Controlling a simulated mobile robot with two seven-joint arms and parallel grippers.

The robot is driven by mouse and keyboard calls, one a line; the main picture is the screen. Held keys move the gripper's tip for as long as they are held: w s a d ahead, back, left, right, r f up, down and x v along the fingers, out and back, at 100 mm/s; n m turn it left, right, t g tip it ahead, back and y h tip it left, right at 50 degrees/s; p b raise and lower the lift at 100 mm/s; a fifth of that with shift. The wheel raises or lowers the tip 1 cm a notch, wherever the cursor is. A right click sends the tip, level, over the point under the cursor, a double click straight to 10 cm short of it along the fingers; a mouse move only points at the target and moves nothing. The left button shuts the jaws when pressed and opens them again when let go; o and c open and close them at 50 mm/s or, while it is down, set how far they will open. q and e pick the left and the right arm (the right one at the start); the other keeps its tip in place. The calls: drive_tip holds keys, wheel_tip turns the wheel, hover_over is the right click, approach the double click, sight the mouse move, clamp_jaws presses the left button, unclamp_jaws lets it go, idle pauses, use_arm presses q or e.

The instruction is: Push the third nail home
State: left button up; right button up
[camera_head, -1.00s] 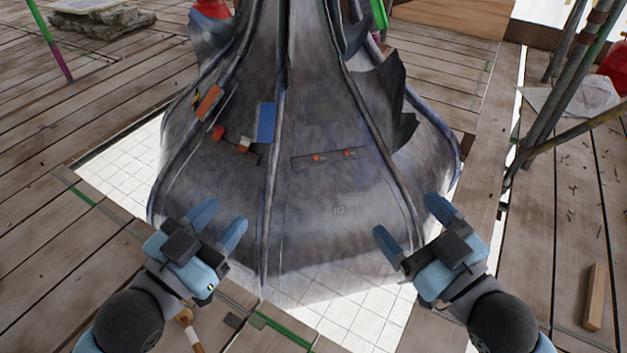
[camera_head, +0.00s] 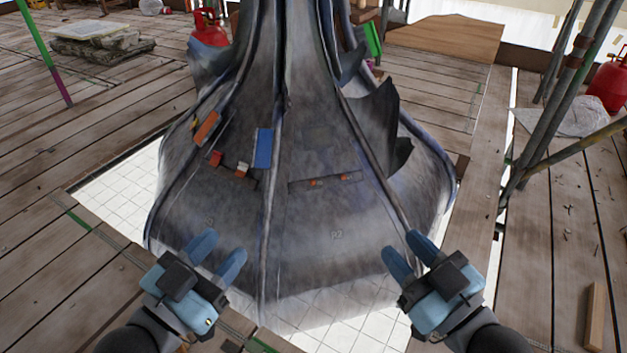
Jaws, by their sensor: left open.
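The grey metal spire skirt (camera_head: 330,225) fills the middle of the head view. A narrow strip (camera_head: 330,182) on its front face carries two small orange spots, one left (camera_head: 316,183) and one right (camera_head: 345,177), perhaps nail heads. A third nail cannot be made out, nor how far any stands out. My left gripper (camera_head: 219,247) is open and empty in front of the lower left of the skirt. My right gripper (camera_head: 403,246) is empty, its fingers apart, in front of the lower right. Both are below the strip and apart from it.
Blue (camera_head: 263,148), orange (camera_head: 206,128) and red (camera_head: 216,158) pieces sit on the skirt's left face. Torn metal flaps (camera_head: 378,115) jut out at right. Scaffold poles (camera_head: 548,115) stand at right. Wooden decking (camera_head: 100,105) surrounds a white-tiled opening (camera_head: 112,193).

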drive_tip(key=r+m+p, duration=0.1)
drive_tip(key=r+p, duration=0.1)
drive_tip(key=p, duration=0.1)
drive_tip(key=s+r+m+p, duration=0.1)
drive_tip(key=r+p, duration=0.1)
drive_tip(key=s+a+r+m+p, duration=0.1)
drive_tip(key=r+m+p, duration=0.1)
drive_tip(key=r+p, duration=0.1)
drive_tip(key=shift+s+t+p, duration=0.25)
drive_tip(key=shift+t+p, duration=0.05)
drive_tip(key=shift+t, duration=0.1)
clamp_jaws()
use_arm(q)
wheel_tip(320, 180, up, 7)
drive_tip(key=s+d+n+t, duration=0.1)
drive_tip(key=s+n, duration=0.2)
drive_tip(key=n, duration=0.1)
drive_tip(key=shift+n+y+p, duration=0.3)
drive_tip(key=shift+n+p, duration=0.05)
drive_tip(key=shift+n, duration=0.05)
use_arm(e)
drive_tip(key=shift+s+m+h, duration=0.2)
drive_tip(key=shift+m+h, duration=0.1)
drive_tip(key=shift+m, duration=0.1)
use_arm(q)
drive_tip(key=shift+w, duration=0.1)
